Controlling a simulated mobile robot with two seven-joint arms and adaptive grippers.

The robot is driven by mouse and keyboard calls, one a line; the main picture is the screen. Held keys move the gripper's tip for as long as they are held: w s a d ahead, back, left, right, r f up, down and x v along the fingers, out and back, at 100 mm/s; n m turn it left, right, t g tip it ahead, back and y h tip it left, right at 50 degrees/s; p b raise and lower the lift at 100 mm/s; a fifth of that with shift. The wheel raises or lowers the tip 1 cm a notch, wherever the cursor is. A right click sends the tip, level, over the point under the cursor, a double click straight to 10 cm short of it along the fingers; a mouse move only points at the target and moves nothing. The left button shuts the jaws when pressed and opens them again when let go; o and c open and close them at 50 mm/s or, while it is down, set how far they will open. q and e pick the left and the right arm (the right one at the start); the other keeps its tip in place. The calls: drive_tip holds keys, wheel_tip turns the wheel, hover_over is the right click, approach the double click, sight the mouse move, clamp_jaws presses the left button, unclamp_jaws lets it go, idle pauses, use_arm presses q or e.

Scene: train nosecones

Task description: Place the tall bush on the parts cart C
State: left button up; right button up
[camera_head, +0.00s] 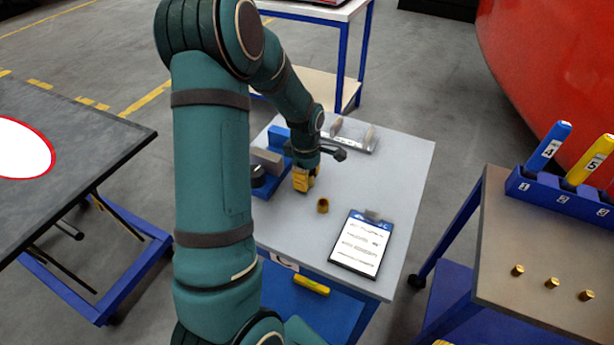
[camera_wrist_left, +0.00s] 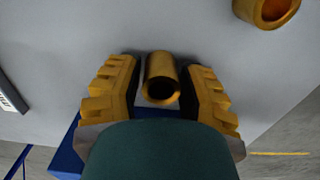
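A narrow brass bush (camera_wrist_left: 162,78), which looks like the tall bush, lies between the two yellow fingers of my left gripper (camera_wrist_left: 160,85) in the left wrist view. Thin gaps seem to show beside it, so I cannot tell whether the fingers press on it. In the head view the left gripper (camera_head: 303,181) is low over the grey-topped cart (camera_head: 400,175), which I take to be parts cart C. The bush is hidden there. A wider, shorter brass bush (camera_head: 323,205) stands on this cart, also in the wrist view (camera_wrist_left: 266,10). My right gripper is not seen.
A clipboard (camera_head: 361,243) lies at the cart's front right. Blue and grey blocks (camera_head: 268,160) stand left of the gripper, and a metal fixture (camera_head: 352,135) behind. The right cart (camera_head: 545,245) holds three small brass pieces (camera_head: 551,283) and a blue rack (camera_head: 560,195). A dark table (camera_head: 90,150) is left.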

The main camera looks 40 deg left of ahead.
use_arm(q)
drive_tip(key=shift+o, duration=0.4)
drive_tip(key=shift+r, duration=0.25)
wheel_tip(320, 180, up, 12)
drive_tip(key=p, duration=0.3)
drive_tip(key=shift+a, duration=0.15)
drive_tip(key=shift+s, duration=0.1)
